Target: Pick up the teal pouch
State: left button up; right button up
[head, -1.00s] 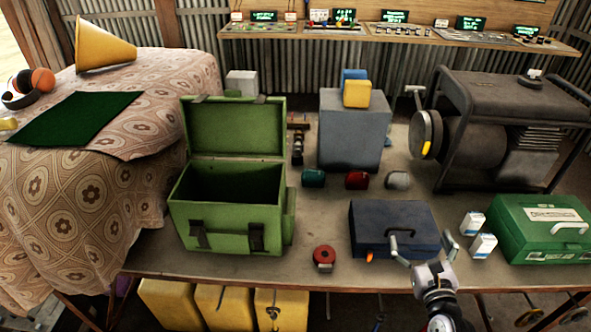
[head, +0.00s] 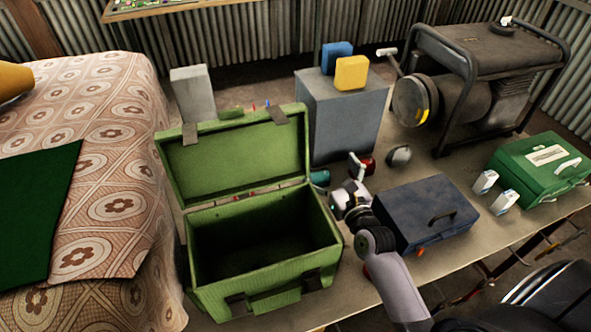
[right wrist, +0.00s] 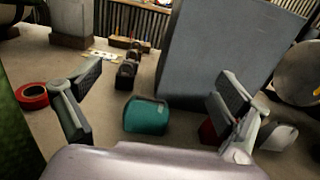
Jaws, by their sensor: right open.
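The teal pouch (head: 320,178) lies on the table beside the right wall of the open green box, partly hidden in the head view. In the right wrist view the teal pouch (right wrist: 146,116) shows whole, between the spread fingers and just beyond the gripper body. My right gripper (head: 346,178) is open and empty, low over the table between the green box and the navy case. Its two fingers stand wide apart in the right wrist view (right wrist: 157,88), not visibly touching the pouch. My left gripper is out of view.
The open green box (head: 320,245) stands close left of my right gripper. A red pouch (head: 367,165) and a grey one (head: 399,156) lie to its right. A grey block (head: 340,120) stands behind. The navy case (head: 420,205) is at right. A red roll (right wrist: 33,96) lies left.

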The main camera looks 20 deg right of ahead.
aim_at(320, 174)
jog(key=f, duration=0.5)
jog(key=shift+s+d+f, duration=0.25)
jog(key=shift+s+f, duration=0.05)
jog(key=shift+f, duration=0.1)
jog(key=shift+w+a+f, duration=0.1)
jog(key=shift+w+f, duration=0.7)
jog(key=shift+f, duration=0.2)
jog(key=shift+w, duration=0.55)
jog(key=w, duration=0.5)
jog(key=shift+w+f+p, duration=0.1)
jog(key=shift+p, duration=0.25)
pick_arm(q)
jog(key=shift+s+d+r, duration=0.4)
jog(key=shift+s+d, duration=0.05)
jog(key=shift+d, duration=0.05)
pick_arm(e)
jog(key=shift+d, duration=0.2)
jog(key=shift+c, duration=0.4)
jog(key=shift+c, duration=0.7)
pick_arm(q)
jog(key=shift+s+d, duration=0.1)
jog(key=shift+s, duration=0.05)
pick_arm(e)
jog(key=c, duration=1.1)
